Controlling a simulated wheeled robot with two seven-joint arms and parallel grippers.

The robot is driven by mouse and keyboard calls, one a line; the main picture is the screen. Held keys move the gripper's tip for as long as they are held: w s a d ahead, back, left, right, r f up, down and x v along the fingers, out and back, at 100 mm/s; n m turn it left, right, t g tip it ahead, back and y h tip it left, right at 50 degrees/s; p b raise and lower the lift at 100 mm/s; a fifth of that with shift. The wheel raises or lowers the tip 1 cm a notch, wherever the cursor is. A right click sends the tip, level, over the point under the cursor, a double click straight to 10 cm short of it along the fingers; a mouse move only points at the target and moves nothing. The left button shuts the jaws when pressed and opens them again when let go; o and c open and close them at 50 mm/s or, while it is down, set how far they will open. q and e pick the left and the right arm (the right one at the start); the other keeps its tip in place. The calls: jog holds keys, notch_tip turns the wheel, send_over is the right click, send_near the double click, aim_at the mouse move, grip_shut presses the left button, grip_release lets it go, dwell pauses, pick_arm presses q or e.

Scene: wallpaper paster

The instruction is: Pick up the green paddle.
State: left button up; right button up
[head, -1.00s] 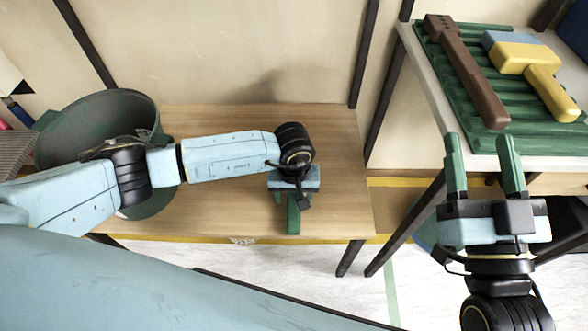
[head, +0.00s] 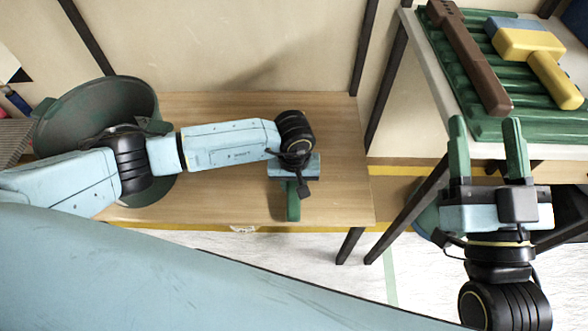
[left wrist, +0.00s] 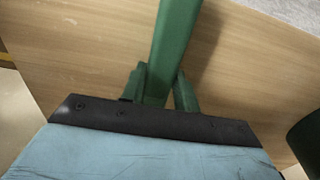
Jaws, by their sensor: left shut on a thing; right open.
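The green paddle (left wrist: 172,45) is a long, flat, dark green bar in the left wrist view. It runs from the top edge down between the two green fingers of my left gripper (left wrist: 160,90), which is shut on it. In the head view, my left gripper (head: 293,172) is over the wooden table, and a short green piece of the paddle (head: 293,205) shows below it. The rest is hidden under the hand. I cannot tell whether the paddle touches the table. My right gripper (head: 487,150) is open and empty, in front of the table on the right.
The wooden table (head: 230,205) carries a large dark green bucket (head: 95,100) at its left. The white table (head: 425,60) at right holds a ridged green tray (head: 470,85) with a brown tool (head: 470,55) and a yellow-and-blue brush (head: 530,45). A wall stands behind.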

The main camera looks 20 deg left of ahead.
pick_arm(q)
jog(key=shift+r, duration=0.15)
jog(key=shift+r, duration=0.15)
notch_tip(320, 180, up, 4)
jog(key=shift+r+p, duration=0.1)
jog(key=shift+p, duration=1)
notch_tip(320, 180, up, 5)
jog(key=shift+f+p, duration=0.1)
jog(key=shift+p, duration=0.8)
jog(key=shift+r, duration=0.2)
pick_arm(e)
jog(key=s+d+f+g+h, duration=0.1)
jog(key=d+f+g+h, duration=0.1)
jog(key=f+g, duration=0.3)
jog(key=s+d+f+g+h, duration=0.1)
jog(key=d+f+g+h, duration=0.1)
jog(key=f+g, duration=0.4)
jog(key=shift+s+f+m, duration=0.3)
jog(key=shift+s+f, duration=0.05)
jog(key=shift+f, duration=2)
